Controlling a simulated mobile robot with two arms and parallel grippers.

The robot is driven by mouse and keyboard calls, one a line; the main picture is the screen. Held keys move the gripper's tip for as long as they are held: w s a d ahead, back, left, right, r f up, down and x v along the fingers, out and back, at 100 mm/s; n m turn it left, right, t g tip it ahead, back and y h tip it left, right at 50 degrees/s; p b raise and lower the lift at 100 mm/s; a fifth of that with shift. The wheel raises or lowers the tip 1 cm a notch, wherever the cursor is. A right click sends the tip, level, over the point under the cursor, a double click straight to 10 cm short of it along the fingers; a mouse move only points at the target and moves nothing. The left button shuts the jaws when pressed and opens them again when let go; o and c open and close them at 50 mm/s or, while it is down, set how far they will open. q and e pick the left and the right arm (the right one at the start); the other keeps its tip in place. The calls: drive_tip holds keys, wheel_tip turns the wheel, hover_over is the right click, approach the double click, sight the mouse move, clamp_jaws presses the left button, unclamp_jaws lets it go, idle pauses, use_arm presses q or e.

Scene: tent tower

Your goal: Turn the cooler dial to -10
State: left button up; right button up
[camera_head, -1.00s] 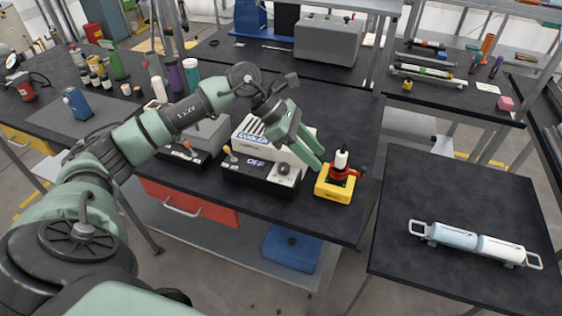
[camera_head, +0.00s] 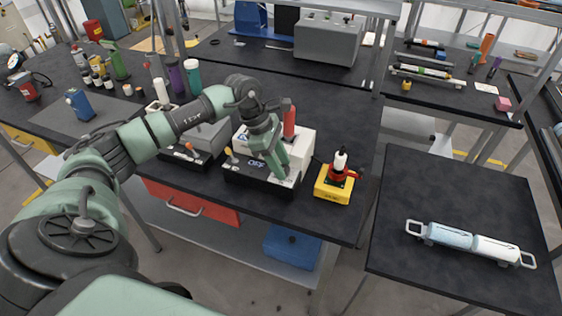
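The cooler (camera_head: 300,146) is a white box on a black base near the front edge of the dark bench. Its display (camera_head: 256,163) appears to read OFF. A yellow-tipped lever (camera_head: 230,153) stands at its left. My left gripper (camera_head: 281,172) points down at the right part of the cooler's front, where the dial is. The gripper covers the dial, so its setting and any contact are hidden. The finger gap is too small to make out. My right gripper is not in view.
A yellow block with a red-and-white device (camera_head: 334,187) stands close right of the cooler. A grey box unit (camera_head: 203,137) is close at its left. A red cylinder (camera_head: 289,119) stands up behind my gripper. A side table (camera_head: 450,185) holds a handled tube.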

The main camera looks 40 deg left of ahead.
use_arm(q)
clamp_jaws()
